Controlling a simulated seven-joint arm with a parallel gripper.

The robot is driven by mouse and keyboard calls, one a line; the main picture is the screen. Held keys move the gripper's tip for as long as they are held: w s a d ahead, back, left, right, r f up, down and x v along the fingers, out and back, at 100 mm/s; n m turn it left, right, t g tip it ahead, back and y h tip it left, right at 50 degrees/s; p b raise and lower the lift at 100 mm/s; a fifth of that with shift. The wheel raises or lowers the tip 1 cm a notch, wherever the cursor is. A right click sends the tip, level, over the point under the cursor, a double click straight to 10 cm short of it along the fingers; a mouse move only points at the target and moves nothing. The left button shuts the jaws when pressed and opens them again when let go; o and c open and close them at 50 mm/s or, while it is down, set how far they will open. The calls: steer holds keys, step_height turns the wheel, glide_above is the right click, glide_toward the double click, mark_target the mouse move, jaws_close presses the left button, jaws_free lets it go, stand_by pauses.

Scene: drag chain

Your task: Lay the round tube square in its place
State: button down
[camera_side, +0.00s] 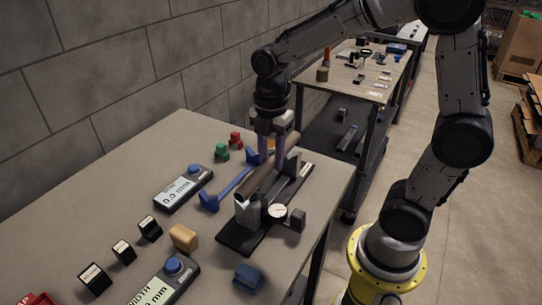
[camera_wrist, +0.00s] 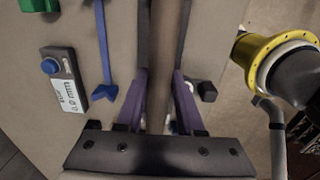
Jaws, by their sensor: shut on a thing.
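The round tube (camera_side: 262,183) is brown and lies lengthwise over a black base plate (camera_side: 236,238) with grey blocks. My gripper (camera_side: 270,152) is shut on the tube from above, around its middle. In the wrist view the tube (camera_wrist: 164,50) runs between the two purple fingers of my gripper (camera_wrist: 160,84). The tube's near end is at the near grey block (camera_side: 249,213); the far grey block (camera_side: 291,162) stands beside its far part. I cannot tell whether the tube touches the blocks or hangs just above them. A round dial gauge (camera_side: 277,211) sits beside the near block.
A blue rack (camera_side: 230,187) with upright ends stands empty left of the plate. Green (camera_side: 222,153) and red (camera_side: 236,139) pieces, a digital readout (camera_side: 184,188), a tan block (camera_side: 184,237) and several black labelled blocks are on the table. The table's right edge is near the plate.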

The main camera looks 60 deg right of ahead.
steer(key=shift+f, duration=1.55)
stand_by(0.8)
steer(key=shift+c, duration=2.2)
jaws_free()
step_height(320, 180, up, 12)
steer(key=shift+r, duration=0.95)
